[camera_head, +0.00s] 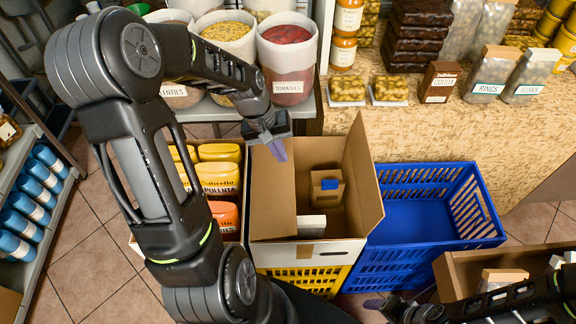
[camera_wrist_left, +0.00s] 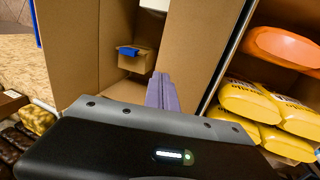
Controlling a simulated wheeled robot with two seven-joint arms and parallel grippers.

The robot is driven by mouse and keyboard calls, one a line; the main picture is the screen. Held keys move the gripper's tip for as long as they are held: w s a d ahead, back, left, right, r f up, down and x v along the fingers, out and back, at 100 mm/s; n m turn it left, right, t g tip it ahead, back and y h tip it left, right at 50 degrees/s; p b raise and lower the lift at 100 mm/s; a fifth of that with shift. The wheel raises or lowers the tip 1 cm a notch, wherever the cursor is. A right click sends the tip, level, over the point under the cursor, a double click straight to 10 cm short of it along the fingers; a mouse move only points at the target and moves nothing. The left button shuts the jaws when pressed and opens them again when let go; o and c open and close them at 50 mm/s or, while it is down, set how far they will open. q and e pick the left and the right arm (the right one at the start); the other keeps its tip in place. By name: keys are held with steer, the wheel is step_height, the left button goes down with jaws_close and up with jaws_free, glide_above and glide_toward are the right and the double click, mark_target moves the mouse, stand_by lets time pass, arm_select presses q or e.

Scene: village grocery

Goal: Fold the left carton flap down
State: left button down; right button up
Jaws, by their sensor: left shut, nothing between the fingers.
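The open carton (camera_head: 333,247) stands in the middle of the head view. Its left flap (camera_head: 272,200) is a plain brown panel slanting over the left part of the opening; its exact angle is hard to tell. The flap also shows in the left wrist view (camera_wrist_left: 205,45). The right flap (camera_head: 362,178) stands up. My left gripper (camera_head: 279,151) is shut and empty, its purple fingers just above the flap's far end; contact cannot be told. My right gripper (camera_head: 374,304) is low at the right, its jaws unclear.
A small brown box with a blue top (camera_head: 327,188) and a pale item (camera_head: 311,225) are inside the carton. A blue crate (camera_head: 425,205) stands right of it, yellow polenta bags (camera_head: 219,177) left. Tubs (camera_head: 288,60) stand behind my left gripper.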

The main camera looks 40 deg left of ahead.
mark_target(293, 175)
arm_select(q)
steer(key=p+x, duration=0.1)
steer(key=x, duration=0.6)
steer(key=b+x, duration=0.4)
steer(key=shift+w+d+r+b, duration=0.1)
steer(key=shift+d+b, duration=0.05)
steer(key=shift+b, duration=0.15)
steer(key=shift+r, duration=0.1)
steer(key=shift+d, duration=0.1)
steer(key=shift+r, duration=0.15)
steer(key=shift+r+p, duration=0.35)
steer(key=shift+p, duration=0.2)
steer(key=shift+r, duration=0.3)
